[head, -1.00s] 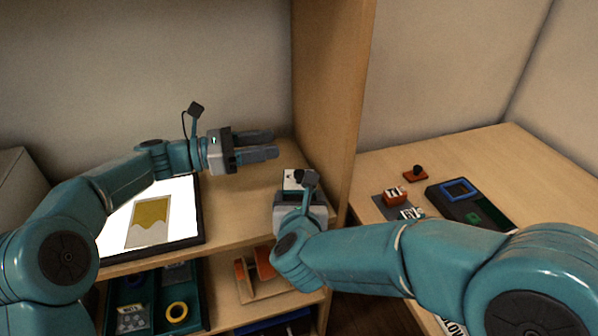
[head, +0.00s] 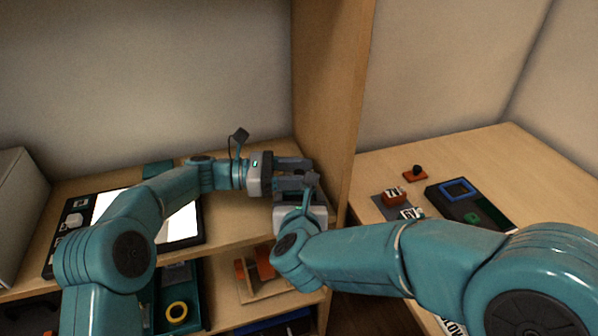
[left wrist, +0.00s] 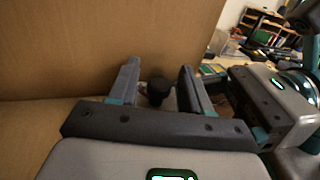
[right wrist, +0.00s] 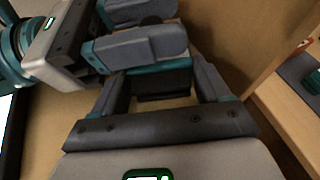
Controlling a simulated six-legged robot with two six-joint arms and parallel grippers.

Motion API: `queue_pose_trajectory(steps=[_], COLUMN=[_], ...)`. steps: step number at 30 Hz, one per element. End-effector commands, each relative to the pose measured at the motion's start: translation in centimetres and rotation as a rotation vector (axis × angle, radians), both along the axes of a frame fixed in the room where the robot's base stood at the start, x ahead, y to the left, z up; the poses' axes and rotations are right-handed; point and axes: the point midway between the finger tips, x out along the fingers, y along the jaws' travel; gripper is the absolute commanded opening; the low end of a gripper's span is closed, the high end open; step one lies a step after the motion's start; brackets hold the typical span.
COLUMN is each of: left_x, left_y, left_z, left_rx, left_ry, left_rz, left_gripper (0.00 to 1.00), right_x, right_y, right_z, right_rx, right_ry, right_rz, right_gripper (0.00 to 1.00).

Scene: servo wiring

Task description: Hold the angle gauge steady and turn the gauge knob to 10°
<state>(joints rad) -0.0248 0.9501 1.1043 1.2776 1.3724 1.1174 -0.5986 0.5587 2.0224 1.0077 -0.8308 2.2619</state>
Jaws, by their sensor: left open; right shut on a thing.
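The black gauge knob (left wrist: 158,90) stands between the two spread fingers of my left gripper (left wrist: 160,72) in the left wrist view. The fingers look apart from it. My left gripper (head: 311,172) reaches in from the left in the head view, its fingers across the tips of my right gripper (head: 298,190). My right gripper is shut on the angle gauge, which is mostly hidden behind the left fingers. In the right wrist view, a dark part of the gauge (right wrist: 163,98) shows between the right fingers. The gauge scale cannot be read.
A tall wooden panel (head: 333,90) stands right beside both grippers. A light pad (head: 180,226) lies on the shelf at left, under my left arm. A lower shelf holds a yellow ring (head: 177,311). The desk at right holds a dark tray (head: 465,205) and orange-and-white blocks (head: 394,196).

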Motion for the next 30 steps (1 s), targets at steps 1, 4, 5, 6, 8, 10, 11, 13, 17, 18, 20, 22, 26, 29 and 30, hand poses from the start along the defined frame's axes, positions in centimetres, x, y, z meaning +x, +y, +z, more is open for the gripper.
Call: queue_pose_trajectory(steps=[1,4,5,6,8,10,11,13,17,18,20,22,26,29,30], left_x=[0.0,0.0,0.0,0.0,-0.01,-0.01,-0.01,0.02,0.14,0.18,0.2,0.25,0.21,0.12,0.09], left_y=[0.0,0.01,0.01,0.01,0.02,0.02,0.02,0.01,-0.04,-0.05,-0.05,-0.05,-0.02,0.02,0.03], left_z=[-0.01,0.0,0.0,0.0,0.0,0.0,0.0,0.0,0.0,-0.01,-0.03,0.02,0.05,0.05,0.06], left_rx=[0.0,0.0,0.0,0.0,0.0,0.0,0.0,0.0,-0.003,-0.004,-0.003,-0.005,-0.004,-0.002,-0.001], left_ry=[0.0,0.0,0.0,0.0,0.0,0.0,0.0,0.0,-0.003,-0.003,-0.004,-0.004,-0.004,-0.004,-0.003], left_rz=[0.0,0.0,0.0,0.0,0.0,0.0,0.0,-0.005,-0.051,-0.073,-0.107,-0.141,-0.189,-0.212,-0.218], left_gripper=[0.48,0.45,0.35,0.22,0.03,0.0,0.0,0.0,0.0,0.0,0.0,0.0,0.0,0.0,0.0], right_x=[-0.01,-0.01,-0.01,-0.01,-0.01,-0.01,-0.01,0.0,0.0,-0.01,-0.01,-0.01,-0.04,-0.05,-0.05], right_y=[0.01,0.02,0.02,0.02,0.02,0.01,0.01,0.01,0.01,0.01,0.01,0.02,0.03,0.04,0.04], right_z=[-0.02,-0.02,-0.02,-0.02,-0.02,-0.02,-0.02,-0.01,-0.02,-0.02,-0.03,-0.03,-0.04,-0.05,-0.05], right_rx=[0.0,0.0,0.0,0.0,0.0,0.0,0.0,0.0,0.0,0.0,0.0,0.0,0.0,0.0,0.0], right_ry=[0.0,0.0,0.0,0.0,0.0,0.0,0.0,0.0,0.0,0.0,0.001,0.001,0.002,0.002,0.002], right_rz=[0.0,0.0,0.0,0.0,0.0,0.0,0.0,0.0,0.0,0.0,0.0,0.0,0.001,0.001,0.001], right_gripper=[0.44,0.44,0.44,0.44,0.44,0.44,0.44,0.44,0.44,0.44,0.44,0.44,0.44,0.44,0.44])
